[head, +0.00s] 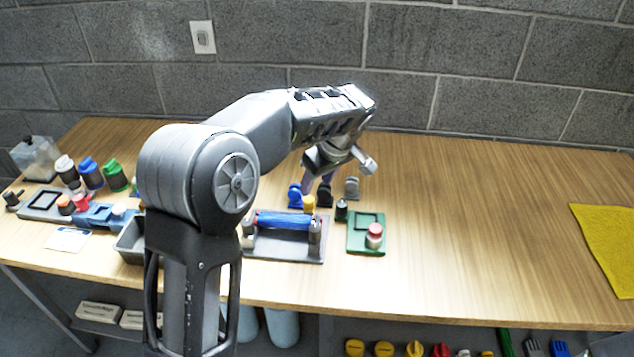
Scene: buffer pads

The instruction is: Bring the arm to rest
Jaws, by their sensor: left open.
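My left arm rises from the bottom of the head view, bends at a large round joint, and reaches right over the workbench (480,230). My left gripper (338,170) hangs at its end, pointing down toward the bench, with its fingers apart. I see nothing held in it. It appears above and behind a grey tray with a blue roller (283,220) and a green pad (367,246) bearing a red-topped piece. Small blue, yellow and dark pieces stand near or behind the gripper; the gap to them is hard to judge. My right gripper does not show.
At the left stand a clear container (36,158), several coloured bottles (90,173) and a grey bin (130,240), partly hidden by my arm. A yellow cloth (610,245) lies at the right edge. The bench between is clear. A block wall closes off the back.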

